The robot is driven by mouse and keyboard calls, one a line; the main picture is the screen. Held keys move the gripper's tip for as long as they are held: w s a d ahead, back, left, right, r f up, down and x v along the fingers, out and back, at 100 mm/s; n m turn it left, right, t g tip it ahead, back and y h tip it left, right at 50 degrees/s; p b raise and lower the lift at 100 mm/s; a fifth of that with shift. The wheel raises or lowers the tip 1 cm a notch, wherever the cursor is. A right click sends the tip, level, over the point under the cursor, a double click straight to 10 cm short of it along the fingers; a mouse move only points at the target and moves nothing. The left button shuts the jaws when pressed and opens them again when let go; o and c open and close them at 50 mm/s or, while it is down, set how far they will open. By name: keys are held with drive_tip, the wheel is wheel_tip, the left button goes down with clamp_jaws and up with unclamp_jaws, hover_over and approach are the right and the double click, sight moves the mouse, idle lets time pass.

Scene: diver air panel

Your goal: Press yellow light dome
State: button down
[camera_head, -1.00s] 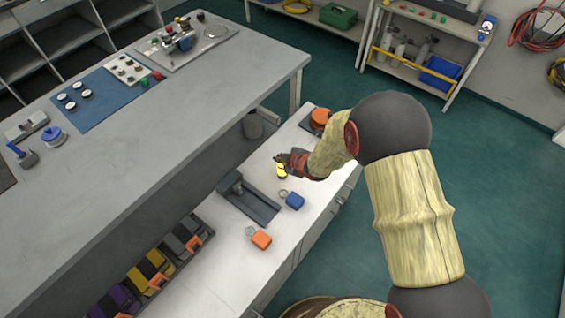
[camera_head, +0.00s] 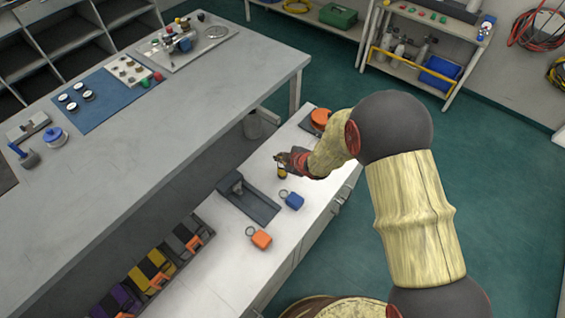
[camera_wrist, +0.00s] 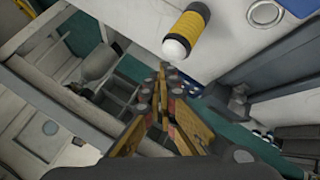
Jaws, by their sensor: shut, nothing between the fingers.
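The yellow light (camera_head: 281,171) stands on the low white bench, just below my gripper's tips in the head view. In the wrist view it is a yellow cylinder (camera_wrist: 190,27) with dark bands and a pale rounded dome (camera_wrist: 176,47) at its end. My gripper (camera_head: 283,158) is shut and empty, and partly hides the light's top in the head view. In the wrist view my closed fingertips (camera_wrist: 167,73) are close to the dome, with a small gap showing in the picture. Whether they touch it cannot be told from the head view. The dome looks unlit.
A dark stand (camera_head: 246,197), a blue tag with a ring (camera_head: 293,201) and an orange tag with a ring (camera_head: 261,239) lie nearer on the bench. An orange-topped round object (camera_head: 320,117) is beyond my gripper. A high grey table (camera_head: 190,110) runs along the left.

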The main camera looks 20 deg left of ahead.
sight(281, 164)
wheel_tip(281, 164, up, 6)
drive_tip(key=p, duration=0.4)
idle(0.6)
